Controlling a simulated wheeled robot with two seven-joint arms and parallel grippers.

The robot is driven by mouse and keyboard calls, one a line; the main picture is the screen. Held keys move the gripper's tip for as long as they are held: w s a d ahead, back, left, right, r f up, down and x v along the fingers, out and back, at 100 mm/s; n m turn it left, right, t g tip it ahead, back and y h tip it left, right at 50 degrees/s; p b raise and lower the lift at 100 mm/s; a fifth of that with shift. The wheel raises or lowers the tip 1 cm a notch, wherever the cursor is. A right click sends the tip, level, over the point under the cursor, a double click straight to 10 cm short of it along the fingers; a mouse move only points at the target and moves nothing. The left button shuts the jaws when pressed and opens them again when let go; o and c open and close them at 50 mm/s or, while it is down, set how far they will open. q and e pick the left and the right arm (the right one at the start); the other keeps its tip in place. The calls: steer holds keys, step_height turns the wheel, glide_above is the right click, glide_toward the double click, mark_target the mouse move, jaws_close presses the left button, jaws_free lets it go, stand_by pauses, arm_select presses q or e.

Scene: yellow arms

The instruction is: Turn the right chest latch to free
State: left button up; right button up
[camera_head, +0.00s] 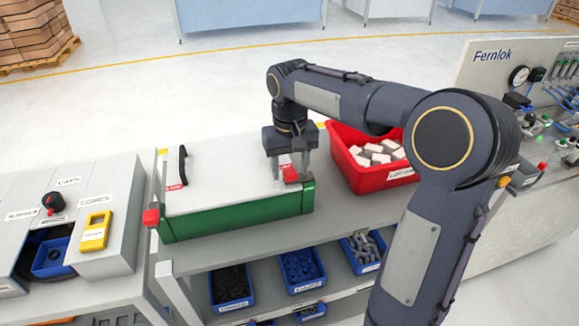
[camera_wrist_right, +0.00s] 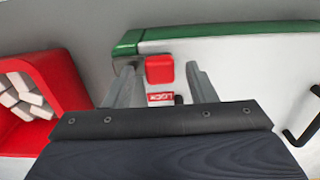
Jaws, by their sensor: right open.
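The chest has a white lid (camera_head: 222,170) and a green front (camera_head: 235,216) in the head view. The right latch (camera_head: 290,176) is a small red block near the lid's right front corner. My right gripper (camera_head: 291,168) points down over it, open. In the right wrist view the red latch (camera_wrist_right: 160,69) sits between the two spread fingers of my right gripper (camera_wrist_right: 160,80), with a gap visible on each side. A red LOCK label (camera_wrist_right: 160,98) shows beside the latch. My left gripper is out of view.
A black handle (camera_head: 183,165) stands on the lid's left side. A red bin (camera_head: 385,178) of white blocks is right of the chest. A red block (camera_head: 151,217) is at the chest's left front corner. A grey panel with a yellow device (camera_head: 95,231) stands left. Blue bins (camera_head: 301,270) sit below.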

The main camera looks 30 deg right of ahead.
steer(key=shift+f, duration=0.2)
steer(key=shift+c, duration=0.4)
steer(key=c, duration=0.9)
